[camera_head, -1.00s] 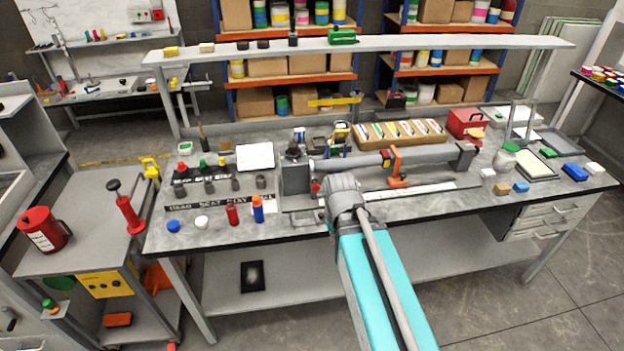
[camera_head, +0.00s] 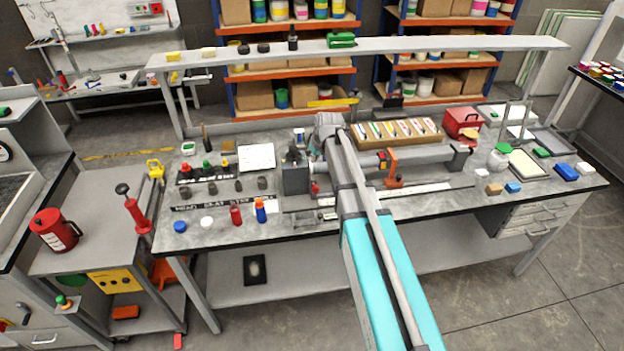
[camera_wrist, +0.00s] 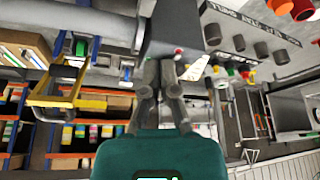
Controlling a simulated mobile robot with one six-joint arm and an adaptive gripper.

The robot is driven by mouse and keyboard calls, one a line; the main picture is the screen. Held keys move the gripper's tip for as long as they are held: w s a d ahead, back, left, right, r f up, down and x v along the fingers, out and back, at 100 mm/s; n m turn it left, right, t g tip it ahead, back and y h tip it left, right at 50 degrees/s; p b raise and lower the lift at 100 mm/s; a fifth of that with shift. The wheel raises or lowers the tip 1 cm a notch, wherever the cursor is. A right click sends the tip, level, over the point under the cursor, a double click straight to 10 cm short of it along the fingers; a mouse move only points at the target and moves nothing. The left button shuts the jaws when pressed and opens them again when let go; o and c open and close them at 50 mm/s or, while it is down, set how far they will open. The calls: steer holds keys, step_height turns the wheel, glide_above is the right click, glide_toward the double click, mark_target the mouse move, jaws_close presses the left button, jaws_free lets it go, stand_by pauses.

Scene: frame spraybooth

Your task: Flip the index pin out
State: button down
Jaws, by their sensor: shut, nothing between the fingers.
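A grey block-shaped headstock (camera_head: 295,178) stands at the middle of the bench, with a long grey tube (camera_head: 362,163) running right from it. A small red knob (camera_head: 315,187) sits low beside the block; I cannot tell whether it is the index pin. In the wrist view my gripper (camera_wrist: 160,68) is shut and empty, its fingertips close to the dark grey headstock (camera_wrist: 172,28). A small red spot (camera_wrist: 179,51) shows on that block's near edge. Whether the fingertips touch the block is unclear. In the head view my arm and wrist hide the fingers.
An orange clamp (camera_head: 391,167) grips the tube to the right. Several bottles and caps stand at the bench's front left. A tray of coloured strips (camera_head: 396,132) and a red box (camera_head: 462,122) lie behind the tube. A long shelf (camera_head: 400,45) spans above the bench.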

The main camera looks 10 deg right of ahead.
mark_target(313, 189)
steer(key=shift+f, duration=0.15)
stand_by(0.3)
step_height(313, 189, down, 11)
steer(key=b, duration=1.1)
steer(key=shift+w+a+f+b, duration=0.15)
steer(key=shift+w+f+b, duration=0.05)
steer(key=shift+w+b, duration=0.15)
steer(key=shift+s, duration=1.2)
steer(key=shift+w+r, duration=0.15)
